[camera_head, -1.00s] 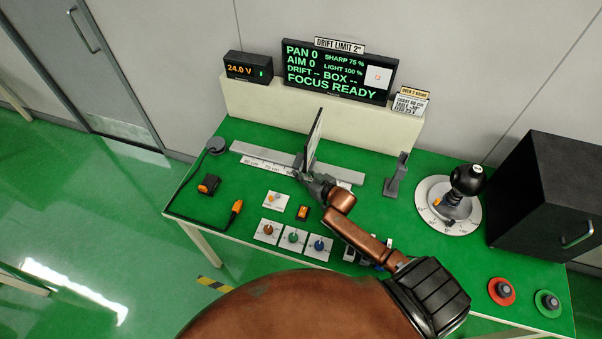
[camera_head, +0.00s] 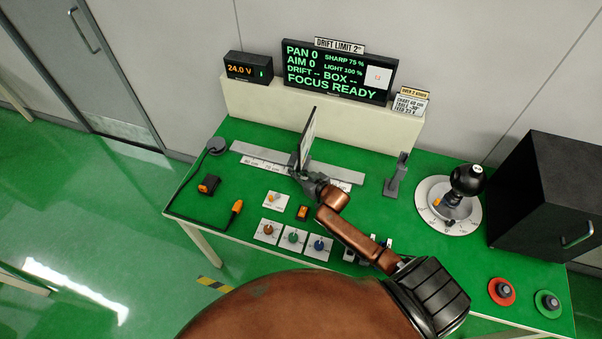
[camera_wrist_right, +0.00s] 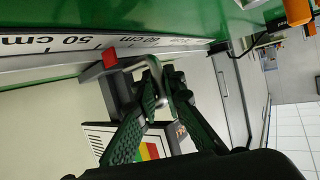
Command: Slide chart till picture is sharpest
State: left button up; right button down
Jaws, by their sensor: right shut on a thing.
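The chart (camera_head: 308,138) is a thin upright panel, seen nearly edge-on, on the grey rail (camera_head: 345,175) with centimetre marks. My right gripper (camera_head: 301,170) is at the chart's near foot, shut on its handle. The right wrist view shows the fingers (camera_wrist_right: 155,97) around a grey metal handle (camera_wrist_right: 156,78), with a red pointer (camera_wrist_right: 110,58) beside the scale, near a 50 cm mark. Part of the chart (camera_wrist_right: 98,138) with coloured patches shows behind the fingers. The display (camera_head: 337,72) reads SHARP 75 %, LIGHT 100 %, FOCUS READY. My left gripper is out of view.
A grey post (camera_head: 397,176) stands right of the rail. A black-knobbed joystick (camera_head: 466,182) and a black cabinet (camera_head: 545,195) are farther right. Coloured knobs (camera_head: 292,237) sit in front of the rail. The rail's left part looks clear.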

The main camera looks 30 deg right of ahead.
jog(key=w+a, duration=0.4)
jog(key=w, duration=0.1)
jog(key=w+a+b, duration=0.1)
jog(key=w+a, duration=0.1)
jog(key=shift+w+a, duration=0.25)
jog(key=shift+w, duration=0.15)
jog(key=shift+r, duration=0.1)
jog(key=c, duration=2.4)
grip_release()
jog(key=shift+o, duration=0.5)
jog(key=shift+s, duration=0.3)
jog(key=v, duration=1.1)
jog(key=shift+s+r, duration=0.2)
jog(key=shift+d, duration=0.1)
